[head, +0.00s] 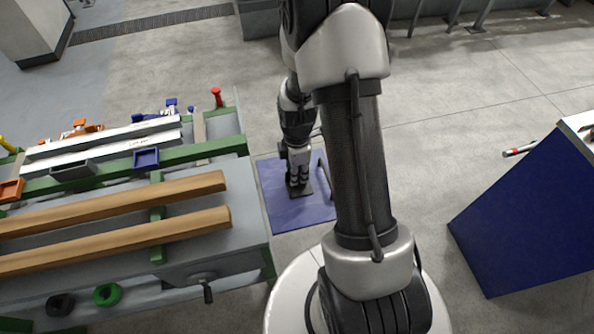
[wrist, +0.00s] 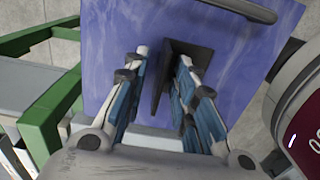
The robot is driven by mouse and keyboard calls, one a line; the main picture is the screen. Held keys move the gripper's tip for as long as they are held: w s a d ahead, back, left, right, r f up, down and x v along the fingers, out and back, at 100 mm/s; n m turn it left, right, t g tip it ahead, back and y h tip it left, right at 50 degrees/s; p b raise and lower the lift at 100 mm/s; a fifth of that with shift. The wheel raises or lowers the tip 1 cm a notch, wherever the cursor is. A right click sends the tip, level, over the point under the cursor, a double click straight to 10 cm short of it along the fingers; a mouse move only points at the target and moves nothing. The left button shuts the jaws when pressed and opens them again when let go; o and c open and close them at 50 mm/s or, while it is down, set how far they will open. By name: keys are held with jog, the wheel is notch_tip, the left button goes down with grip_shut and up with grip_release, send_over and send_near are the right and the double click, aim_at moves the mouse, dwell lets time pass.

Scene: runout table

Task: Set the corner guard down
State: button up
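The corner guard (wrist: 164,75) is a small dark angle piece, seen in the wrist view between my fingers. In the head view its dark flat part (head: 305,189) shows at the foot of my gripper, low at the blue mat (head: 284,214). The mat also fills much of the wrist view (wrist: 115,30). My gripper (wrist: 163,56) points down, with one finger on each side of the guard's upright leg. A gap shows between the left finger and that leg; the right finger is closer, and contact there is unclear. Part of the guard is hidden behind the right finger.
A dark bar (wrist: 236,9) lies along the mat's edge. To the left, the green-framed runout table (head: 215,256) carries wooden beams (head: 130,234), metal profiles and small bins. A blue-sided block (head: 530,220) stands at right. Open floor (head: 440,150) lies between.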

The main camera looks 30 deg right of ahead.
jog(key=s+a+r+m+t+p, duration=0.1)
jog(key=a+r+m+p, duration=0.1)
jog(key=r, duration=0.9)
jog(key=a+r+m+p, duration=0.2)
jog(key=r, duration=0.9)
jog(key=s+a+r+m+t, duration=0.2)
jog(key=s+a+r+m, duration=0.1)
jog(key=s+r+m, duration=0.2)
jog(key=s+a+r+m+t, duration=0.1)
jog(key=s+a+r+m, duration=0.3)
jog(key=s+r, duration=0.4)
jog(key=shift+s+a+r+m+t, duration=0.2)
jog(key=shift+s+r+m+t, duration=0.15)
jog(key=shift+s+m, duration=0.65)
